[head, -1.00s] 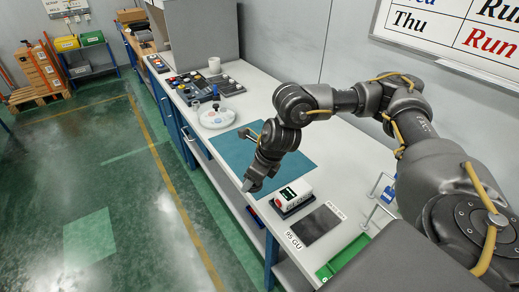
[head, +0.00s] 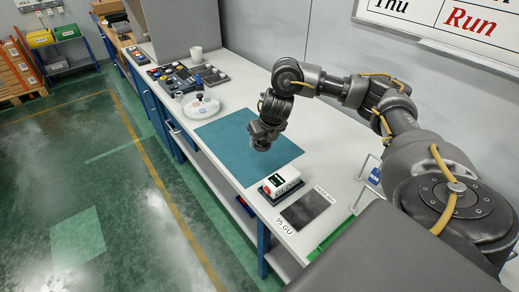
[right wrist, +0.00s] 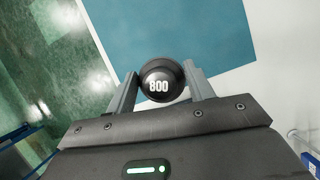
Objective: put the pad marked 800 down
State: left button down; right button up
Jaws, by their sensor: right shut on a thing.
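In the head view, my right gripper (head: 261,143) is over the teal mat (head: 222,140) on the workbench. The pad cannot be made out there. In the right wrist view, the teal mat (right wrist: 165,35) lies behind and below the pad. My left gripper is not in view.
A white instrument with a display (head: 281,184) stands right of the mat. A round white tray (head: 201,107) with small items stands left of the mat. The mat's visible surface is clear.

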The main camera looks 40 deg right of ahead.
jog(key=w+d+f+b, duration=0.1)
jog(key=f, duration=0.1)
jog(key=w+d+f, duration=0.1)
jog(key=w, duration=0.1)
jog(key=w+d+f+b, duration=0.1)
jog(key=f, duration=0.1)
jog(key=shift+w+f+b, duration=0.2)
jog(key=shift+f+b, duration=0.1)
jog(key=shift+w+d+f, duration=0.2)
notch_tip(320, 180, down, 3)
jog(key=shift+w+b, duration=0.15)
jog(key=shift+b, duration=0.45)
jog(key=shift+d+f, duration=0.15)
jog(key=shift+f, duration=0.15)
jog(key=shift+f, duration=0.15)
jog(key=o, duration=1)
jog(key=shift+c, duration=0.2)
